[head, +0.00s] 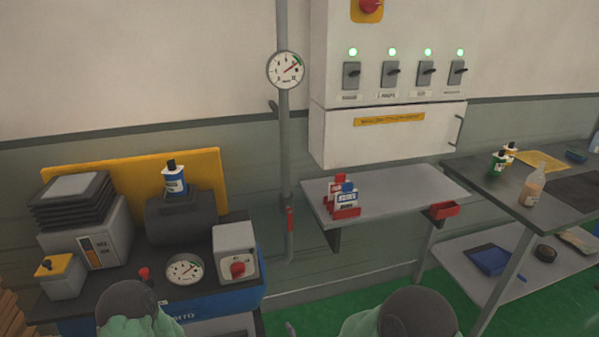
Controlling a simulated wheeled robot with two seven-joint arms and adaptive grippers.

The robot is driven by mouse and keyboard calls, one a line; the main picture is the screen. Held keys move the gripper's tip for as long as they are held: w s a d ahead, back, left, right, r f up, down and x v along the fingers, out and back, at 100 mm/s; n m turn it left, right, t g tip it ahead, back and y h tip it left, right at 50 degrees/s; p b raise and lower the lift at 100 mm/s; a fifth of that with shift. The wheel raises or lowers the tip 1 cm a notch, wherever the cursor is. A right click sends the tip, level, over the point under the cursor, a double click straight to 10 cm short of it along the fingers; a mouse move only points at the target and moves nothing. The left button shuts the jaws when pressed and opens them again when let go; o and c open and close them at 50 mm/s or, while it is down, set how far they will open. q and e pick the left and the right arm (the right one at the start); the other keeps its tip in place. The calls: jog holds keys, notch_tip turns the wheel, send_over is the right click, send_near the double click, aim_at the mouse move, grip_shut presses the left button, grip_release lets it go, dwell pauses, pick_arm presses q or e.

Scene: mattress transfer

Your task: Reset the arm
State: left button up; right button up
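Two rounded parts with dark tops and pale green sides show at the bottom edge of the head view, one left of centre and one right of centre. They look like links of my own arms. Neither gripper's fingers can be made out, and nothing held is visible. A small grey shape at the bottom edge between them is too cut off to identify.
A blue machine bench (215,302) with a tank (187,217) and gauge stands left. A dark table (500,194) with bottles stands right. A switch cabinet (395,130) hangs above.

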jog(key=s+d+f+m+g+p, duration=0.1)
jog(key=s+d+f+m+g, duration=0.4)
jog(key=s+d+f, duration=0.5)
jog(key=s+d+f+m+g, duration=0.1)
jog(key=s+d+f+g, duration=0.1)
jog(key=s, duration=0.3)
jog(key=s+d+f+m+g+p, duration=0.1)
jog(key=s+f+m+g, duration=0.1)
jog(key=s, duration=0.4)
jog(key=shift+s+d+f+g, duration=0.2)
jog(key=shift+d+f+g, duration=0.15)
jog(key=shift+f+g, duration=0.45)
